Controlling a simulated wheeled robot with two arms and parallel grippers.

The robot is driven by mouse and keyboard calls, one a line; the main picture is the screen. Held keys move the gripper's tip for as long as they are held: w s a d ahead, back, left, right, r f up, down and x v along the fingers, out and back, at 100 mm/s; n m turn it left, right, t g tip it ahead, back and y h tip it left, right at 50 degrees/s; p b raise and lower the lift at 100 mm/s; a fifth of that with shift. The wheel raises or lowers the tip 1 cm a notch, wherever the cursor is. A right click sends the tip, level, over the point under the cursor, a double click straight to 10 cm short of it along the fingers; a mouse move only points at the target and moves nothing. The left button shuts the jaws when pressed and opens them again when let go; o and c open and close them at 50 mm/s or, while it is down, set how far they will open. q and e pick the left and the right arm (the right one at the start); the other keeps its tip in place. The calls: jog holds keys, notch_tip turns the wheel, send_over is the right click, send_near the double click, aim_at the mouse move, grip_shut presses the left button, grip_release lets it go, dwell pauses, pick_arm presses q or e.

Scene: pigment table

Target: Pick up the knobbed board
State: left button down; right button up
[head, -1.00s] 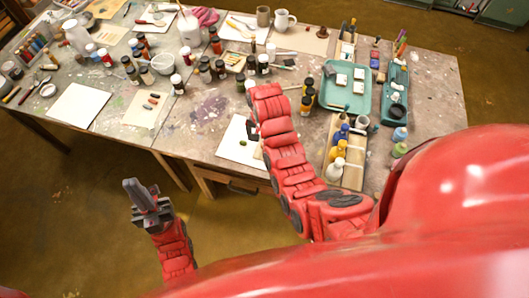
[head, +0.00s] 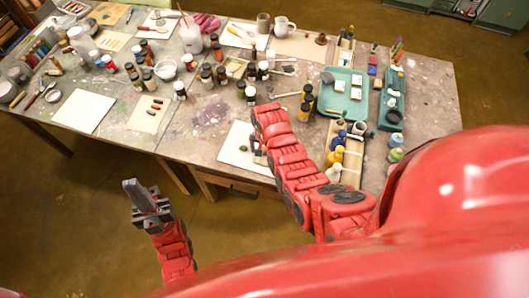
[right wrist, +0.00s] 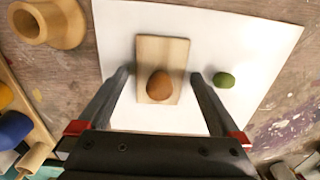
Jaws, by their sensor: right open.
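The knobbed board is a small light wooden rectangle (right wrist: 174,50) with a rounded brown knob (right wrist: 159,84), lying on a white sheet (right wrist: 240,40) in the right wrist view. My right gripper (right wrist: 160,82) is open, with one finger on each side of the board and gaps to both sides. I cannot tell how high the fingers are above the sheet. In the head view my right arm covers most of the board and the gripper. My left gripper (head: 134,192) is in front of the table, away from the board; its finger gap is unclear.
A green lump (right wrist: 224,80) lies on the sheet just right of the right finger. A wooden ring-shaped piece (right wrist: 47,22) stands at upper left. A wooden rack with bottles (head: 345,160) and a teal tray (head: 356,105) are right of my arm.

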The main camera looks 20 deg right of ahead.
jog(key=shift+c, duration=0.3)
jog(key=c, duration=1.3)
jog(key=shift+c, duration=0.2)
jog(key=shift+r, duration=0.1)
